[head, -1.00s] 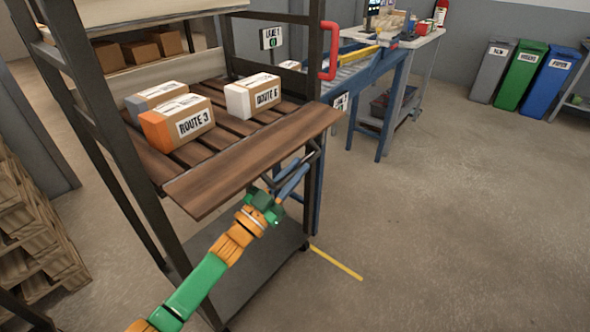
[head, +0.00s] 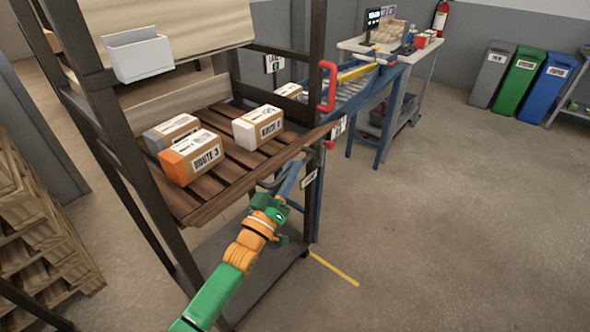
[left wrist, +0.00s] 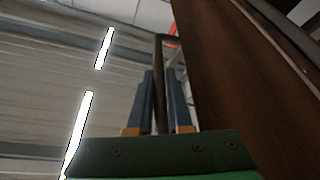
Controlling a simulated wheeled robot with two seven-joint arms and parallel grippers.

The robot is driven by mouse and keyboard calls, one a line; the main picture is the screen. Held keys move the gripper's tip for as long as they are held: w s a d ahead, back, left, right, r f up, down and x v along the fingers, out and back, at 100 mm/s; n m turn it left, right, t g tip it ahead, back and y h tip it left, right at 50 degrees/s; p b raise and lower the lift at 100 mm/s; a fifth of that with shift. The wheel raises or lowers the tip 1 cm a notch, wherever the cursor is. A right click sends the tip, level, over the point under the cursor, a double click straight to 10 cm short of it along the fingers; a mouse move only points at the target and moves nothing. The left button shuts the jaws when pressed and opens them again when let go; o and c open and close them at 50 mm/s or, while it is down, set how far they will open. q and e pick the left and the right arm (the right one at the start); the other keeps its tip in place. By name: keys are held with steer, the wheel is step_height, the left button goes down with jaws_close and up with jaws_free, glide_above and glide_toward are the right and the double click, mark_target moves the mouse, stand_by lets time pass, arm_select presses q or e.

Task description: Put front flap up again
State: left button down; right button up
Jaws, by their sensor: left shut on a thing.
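The front flap (head: 225,200) is a brown wooden board along the front edge of the rack's slatted shelf (head: 222,150). In the head view it shows as a narrow strip, tilted up from level; its exact angle is hard to tell. In the left wrist view its dark brown face (left wrist: 235,90) fills the right side. My left gripper (head: 288,182) is at the flap's right part, outside the rack. Its blue fingers (left wrist: 164,100) are shut on a dark bar handle (left wrist: 159,60) beside the flap. My right gripper is not in view.
Three parcels lie on the shelf: an orange-ended one (head: 192,158), a grey-ended one (head: 171,132) and a white-ended one (head: 258,127). A white bin (head: 140,52) hangs above. A conveyor (head: 352,90) stands behind at right. The floor at right is clear.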

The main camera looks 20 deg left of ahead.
arm_select(q)
steer(key=a+r+n+y+p, duration=0.1)
steer(key=n+p, duration=0.1)
steer(key=w+a+r+n+p, duration=0.1)
steer(key=r+n, duration=0.1)
steer(key=a+r+n+g+y+p, duration=0.1)
steer(key=r+n+p, duration=0.1)
steer(key=shift+w+a+r+y+p, duration=0.15)
steer(key=shift+a+y+p, duration=0.15)
steer(key=shift+a, duration=0.05)
steer(key=a+n, duration=0.1)
steer(key=w+a+r+n+p, duration=0.1)
steer(key=a+n+g+y+p, duration=0.1)
steer(key=shift+w+a+r+n, duration=0.15)
steer(key=shift+a+r+n, duration=0.15)
steer(key=shift+n, duration=0.1)
steer(key=shift+w+a+r+n+g+p, duration=0.15)
steer(key=shift+w+a+n+g+p, duration=0.15)
steer(key=shift+a+n, duration=0.5)
steer(key=shift+w+a+r+n+g+p, duration=0.1)
steer(key=shift+w+a+n+g+p, duration=0.2)
steer(key=shift+a+n, duration=0.45)
steer(key=c, duration=1.2)
jaws_free()
steer(key=shift+o, duration=0.4)
steer(key=shift+a, duration=0.1)
